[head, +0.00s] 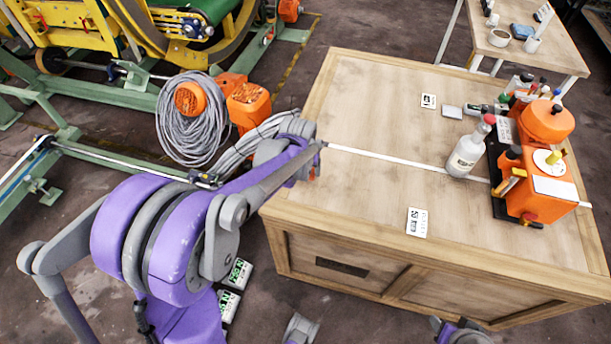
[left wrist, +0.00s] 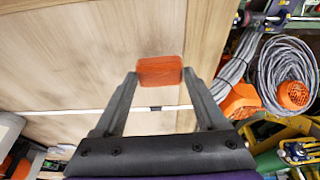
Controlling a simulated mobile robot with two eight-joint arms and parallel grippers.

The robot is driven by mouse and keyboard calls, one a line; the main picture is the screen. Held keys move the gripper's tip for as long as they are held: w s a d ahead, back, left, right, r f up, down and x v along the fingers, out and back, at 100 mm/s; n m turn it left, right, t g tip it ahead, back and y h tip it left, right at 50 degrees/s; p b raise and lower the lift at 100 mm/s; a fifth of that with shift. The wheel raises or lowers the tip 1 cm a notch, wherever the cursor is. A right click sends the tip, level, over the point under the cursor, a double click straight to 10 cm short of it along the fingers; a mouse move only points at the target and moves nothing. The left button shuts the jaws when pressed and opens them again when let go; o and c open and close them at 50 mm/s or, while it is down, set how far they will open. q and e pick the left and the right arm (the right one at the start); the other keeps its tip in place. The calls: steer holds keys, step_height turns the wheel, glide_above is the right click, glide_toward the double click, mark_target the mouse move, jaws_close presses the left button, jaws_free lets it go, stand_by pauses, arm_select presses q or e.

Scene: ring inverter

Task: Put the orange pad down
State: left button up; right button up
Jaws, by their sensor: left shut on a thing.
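The orange pad (left wrist: 160,71) is a small rounded block. In the left wrist view it sits between the fingertips of my left gripper (left wrist: 159,78), which is shut on it. Behind the pad is the pale wooden top of the workbench (head: 370,140). I cannot tell how far the pad is above the wood. In the head view my left arm reaches to the bench's left edge. The pad and fingers are not clearly visible there, hidden by the arm. My right gripper does not show clearly in either view.
A white bottle (head: 467,150) and an orange device (head: 541,184) stand on the bench's right side. White label cards (head: 417,222) and a pale strip lie on the wood. The middle is mostly clear. Coiled grey cable (head: 188,125) and yellow-green machinery are left of the bench.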

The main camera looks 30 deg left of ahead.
mark_target(305, 174)
arm_select(q)
step_height(305, 174, down, 3)
steer(key=shift+f, duration=0.1)
steer(key=o, duration=1.1)
steer(key=shift+o, duration=0.2)
steer(key=shift+f+b, duration=0.3)
steer(key=a+p+v, duration=0.1)
steer(key=p+v, duration=0.1)
steer(key=v, duration=0.9)
steer(key=s+d+m, duration=0.1)
steer(key=s+d, duration=0.2)
steer(key=s, duration=0.3)
steer(key=s+d+m+t, duration=0.1)
steer(key=s+d, duration=0.3)
steer(key=s, duration=0.3)
steer(key=s+d+f+m+h, duration=0.1)
steer(key=s+d, duration=0.2)
steer(key=s, duration=0.3)
steer(key=shift+s+d+t, duration=0.25)
steer(key=shift+s+t, duration=0.1)
steer(key=shift+t, duration=0.05)
